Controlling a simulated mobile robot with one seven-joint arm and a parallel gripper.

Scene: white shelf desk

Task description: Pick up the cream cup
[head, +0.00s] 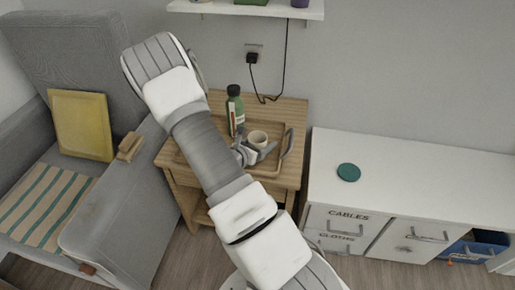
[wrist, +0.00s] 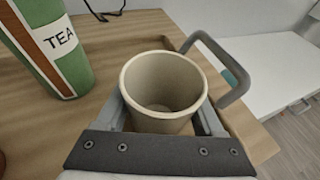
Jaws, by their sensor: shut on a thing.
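The cream cup (wrist: 163,85) stands upright and empty between the fingers of my gripper (wrist: 165,122) in the wrist view. The fingers are shut on its two sides. In the head view the cup (head: 258,138) is over the wooden tray (head: 270,172) on the small wooden table. My gripper (head: 256,151) reaches it from the near left, and my arm hides part of the tray. I cannot tell whether the cup's base touches the tray.
A green tea bottle (head: 235,110) stands just behind and left of the cup. The tray's grey handle (head: 287,144) rises to the right. A white cabinet (head: 420,185) with a green disc (head: 348,172) stands at right, mostly clear. A grey armchair (head: 75,50) is at left.

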